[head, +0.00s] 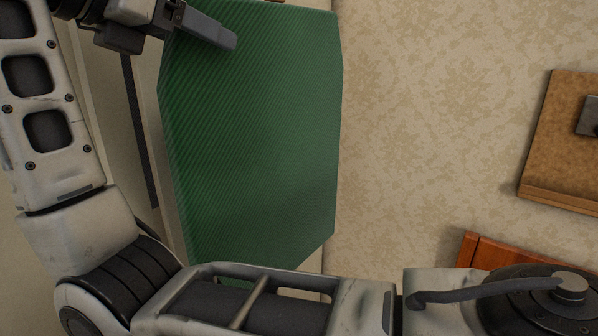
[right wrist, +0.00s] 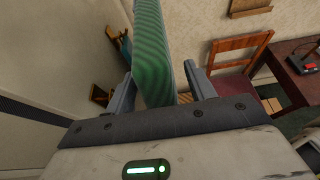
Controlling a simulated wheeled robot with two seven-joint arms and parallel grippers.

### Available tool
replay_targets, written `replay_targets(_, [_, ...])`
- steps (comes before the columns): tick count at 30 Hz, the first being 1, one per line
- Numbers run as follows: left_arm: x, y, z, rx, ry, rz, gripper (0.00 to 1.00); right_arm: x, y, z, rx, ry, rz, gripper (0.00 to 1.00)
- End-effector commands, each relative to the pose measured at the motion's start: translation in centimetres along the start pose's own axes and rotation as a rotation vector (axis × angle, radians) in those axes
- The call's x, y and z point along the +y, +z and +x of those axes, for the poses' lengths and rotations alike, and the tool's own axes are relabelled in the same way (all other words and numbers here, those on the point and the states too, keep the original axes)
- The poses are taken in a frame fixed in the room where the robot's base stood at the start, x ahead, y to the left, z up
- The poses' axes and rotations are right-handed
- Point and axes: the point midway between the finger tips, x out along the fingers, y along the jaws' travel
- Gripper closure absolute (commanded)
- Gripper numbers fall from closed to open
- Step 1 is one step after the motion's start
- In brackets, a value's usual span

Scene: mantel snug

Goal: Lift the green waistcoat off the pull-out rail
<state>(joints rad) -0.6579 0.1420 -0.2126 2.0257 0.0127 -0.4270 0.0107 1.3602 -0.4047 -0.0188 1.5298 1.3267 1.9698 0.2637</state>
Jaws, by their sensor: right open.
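The green waistcoat (head: 255,140) hangs as a flat, finely ribbed panel in front of the wall in the head view. My right gripper (head: 208,27) is at its upper left part, with one finger showing across the cloth's front. In the right wrist view, the waistcoat (right wrist: 150,50) appears edge-on between the two spread fingers of my right gripper (right wrist: 161,88). The jaws are open around it, and a gap shows on the right side; contact on the left side is unclear. The pull-out rail cannot be made out. My left gripper is out of view.
A wooden chair (right wrist: 229,42) and a dark reddish desk (right wrist: 289,78) stand to the right in the right wrist view. A brown board (head: 565,140) is on the patterned wall (head: 430,120). A pale upright panel stands close on the left. Open wall lies right of the waistcoat.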

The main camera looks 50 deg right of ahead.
Motion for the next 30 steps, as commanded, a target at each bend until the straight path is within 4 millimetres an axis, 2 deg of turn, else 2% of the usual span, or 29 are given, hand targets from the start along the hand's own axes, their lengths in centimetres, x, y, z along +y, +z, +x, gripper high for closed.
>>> replay_targets(3, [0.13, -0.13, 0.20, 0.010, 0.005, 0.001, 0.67, 0.39, -0.43, 0.99, 0.001, 0.013, -0.005, 0.45])
replay_targets(9, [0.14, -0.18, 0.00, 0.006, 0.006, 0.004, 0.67, 0.52, -0.29, 0.95, 0.001, 0.018, -0.007, 0.45])
replay_targets(10, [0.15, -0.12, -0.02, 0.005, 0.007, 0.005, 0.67, 0.51, -0.28, 0.95, 0.001, 0.018, -0.007, 0.48])
replay_targets(15, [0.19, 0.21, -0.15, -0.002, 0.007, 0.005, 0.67, 0.45, -0.25, 1.03, 0.000, 0.016, -0.006, 0.96])
replay_targets(16, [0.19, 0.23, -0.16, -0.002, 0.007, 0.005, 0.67, 0.45, -0.25, 1.03, 0.000, 0.016, -0.006, 1.00])
replay_targets(30, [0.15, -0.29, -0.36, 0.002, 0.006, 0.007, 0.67, 0.35, 0.49, 0.82, -0.003, 0.014, -0.004, 1.00])
